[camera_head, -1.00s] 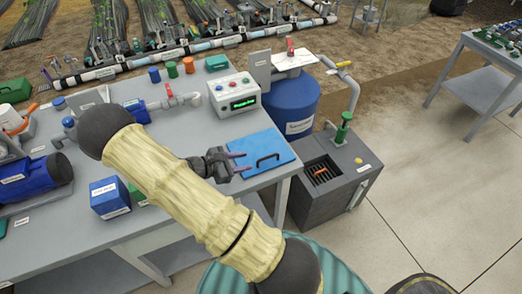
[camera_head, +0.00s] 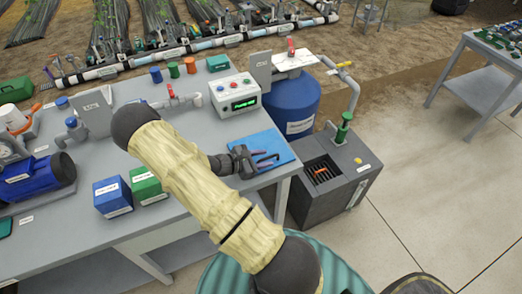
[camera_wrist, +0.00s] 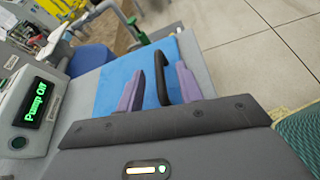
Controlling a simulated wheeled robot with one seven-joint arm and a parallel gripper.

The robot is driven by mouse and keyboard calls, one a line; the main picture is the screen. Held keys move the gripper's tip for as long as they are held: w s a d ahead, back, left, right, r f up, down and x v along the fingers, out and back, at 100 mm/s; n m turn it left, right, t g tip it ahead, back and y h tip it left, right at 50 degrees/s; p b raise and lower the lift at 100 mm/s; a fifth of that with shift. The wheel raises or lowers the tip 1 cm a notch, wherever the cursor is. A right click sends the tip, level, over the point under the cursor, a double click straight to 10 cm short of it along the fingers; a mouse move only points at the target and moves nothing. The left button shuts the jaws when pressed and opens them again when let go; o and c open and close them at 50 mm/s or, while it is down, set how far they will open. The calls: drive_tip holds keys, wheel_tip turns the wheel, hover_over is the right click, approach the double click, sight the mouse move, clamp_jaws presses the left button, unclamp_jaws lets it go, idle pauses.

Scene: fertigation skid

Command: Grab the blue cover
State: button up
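The blue cover (camera_head: 274,140) is a flat blue plate with a black bar handle, lying on the right end of the grey table. It also shows in the wrist view (camera_wrist: 112,85). My gripper (camera_head: 263,158) is over the cover at its handle. In the wrist view, the two purple fingers of my gripper (camera_wrist: 160,66) are spread apart, with the black handle (camera_wrist: 161,78) between them in the picture. A gap shows on both sides of the handle, so the fingers do not appear to grip it. My gripper and wrist hide the left part of the cover.
A control box (camera_head: 235,95) reading "Pump Off" stands behind the cover. A blue tank (camera_head: 291,106) and a dark grey box with a grate (camera_head: 340,180) stand right of the table. Blue (camera_head: 112,197) and green (camera_head: 147,186) boxes sit to the left.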

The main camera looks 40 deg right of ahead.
drive_tip(key=shift+d+f, duration=0.15)
drive_tip(key=shift+d, duration=0.2)
clamp_jaws()
